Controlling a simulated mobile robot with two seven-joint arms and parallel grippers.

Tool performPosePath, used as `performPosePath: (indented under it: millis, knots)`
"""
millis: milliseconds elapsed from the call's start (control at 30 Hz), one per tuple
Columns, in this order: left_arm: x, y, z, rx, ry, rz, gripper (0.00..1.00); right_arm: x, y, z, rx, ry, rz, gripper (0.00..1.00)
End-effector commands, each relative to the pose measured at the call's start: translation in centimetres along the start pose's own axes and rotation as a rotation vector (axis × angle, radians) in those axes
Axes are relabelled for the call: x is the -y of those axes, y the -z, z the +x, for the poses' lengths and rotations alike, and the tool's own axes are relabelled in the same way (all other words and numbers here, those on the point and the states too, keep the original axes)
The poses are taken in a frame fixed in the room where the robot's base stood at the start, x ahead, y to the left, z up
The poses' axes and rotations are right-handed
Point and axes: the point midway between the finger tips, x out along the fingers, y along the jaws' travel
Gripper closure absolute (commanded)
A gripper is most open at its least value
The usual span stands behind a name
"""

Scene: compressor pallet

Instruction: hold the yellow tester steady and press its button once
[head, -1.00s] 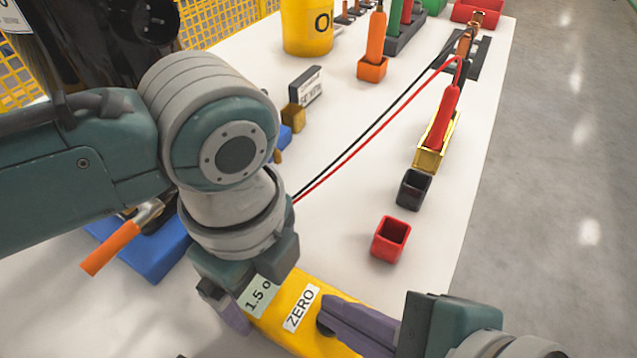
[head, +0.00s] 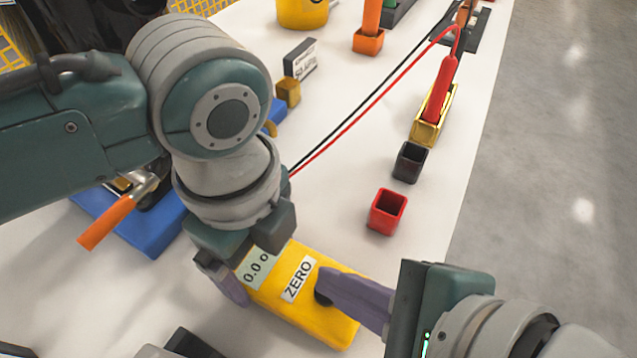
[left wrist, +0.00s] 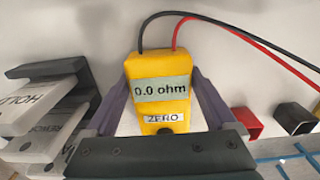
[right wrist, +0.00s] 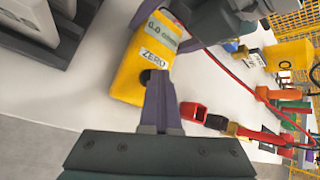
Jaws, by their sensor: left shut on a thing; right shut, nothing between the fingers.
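The yellow tester (head: 329,325) lies on the white table, with a ZERO label and a display. The display reads 0.0 ohm in the left wrist view (left wrist: 162,90). My left gripper (head: 262,292) is shut on the tester, with one finger along each side, as the left wrist view shows. My right gripper (head: 325,292) is shut and empty, its fingertips at the dark round button (right wrist: 150,79) beside the ZERO label. The fingertips cover part of the button; I cannot tell how far it is pressed.
Black and red leads (head: 353,121) run from the tester to the far end. A red cup (head: 386,222) and a black cup (head: 409,166) stand to the right. A blue base (head: 152,236) with an orange-handled clamp (head: 106,222) is at left. Signs (left wrist: 45,105) stand beside the tester.

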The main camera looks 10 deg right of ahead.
Motion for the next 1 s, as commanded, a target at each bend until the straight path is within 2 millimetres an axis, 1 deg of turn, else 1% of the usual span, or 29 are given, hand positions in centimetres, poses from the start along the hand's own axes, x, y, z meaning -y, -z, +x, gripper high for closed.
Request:
performPosePath:
  millis: [267, 667, 1000]
  knots:
    - [0.1, 0.0, -0.1, 0.0, 0.002, 0.0, 0.9, 0.7, -0.7, -1.1, -0.001, -0.001, 0.0, 1.0]
    - [0.1, 0.0, -0.1, 0.0, 0.002, 0.0, 0.9, 1.0, -1.0, -1.4, 0.001, 0.0, 0.001, 1.0]
    - [0.1, 0.0, -0.1, 0.0, 0.001, 0.0, 0.9, 2.7, -2.7, -3.7, 0.002, 0.002, 0.002, 1.0]
